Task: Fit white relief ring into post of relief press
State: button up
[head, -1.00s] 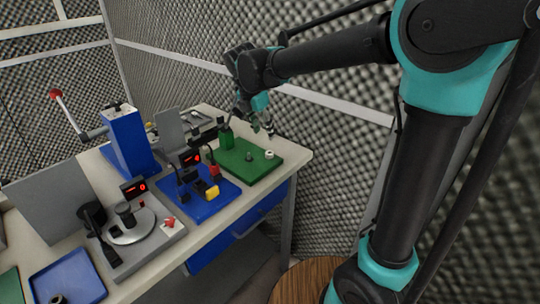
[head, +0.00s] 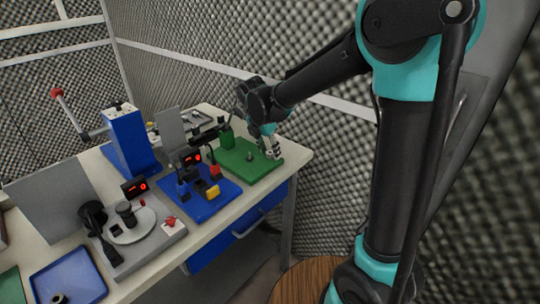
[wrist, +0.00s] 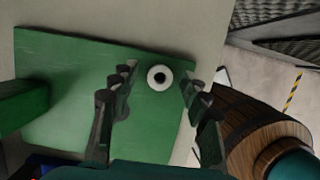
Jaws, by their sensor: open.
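The white relief ring (wrist: 159,77), with a dark hole, lies flat near the edge of the green plate (wrist: 65,75). In the wrist view it is between the two open fingers of my gripper (wrist: 158,86), apart from both. In the head view my gripper (head: 272,154) is low over the right end of the green plate (head: 240,168), and its fingers hide the ring. I cannot make out the post in the wrist view.
A blue plate (head: 207,208) with small fixtures and a yellow piece is left of the green plate. A blue lever press (head: 130,138) stands farther back. A grey station with a round disc (head: 133,232) and a blue tray (head: 70,283) are at the near left.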

jog(key=c, duration=0.9)
jog(key=shift+r, duration=0.1)
jog(key=shift+c, duration=0.2)
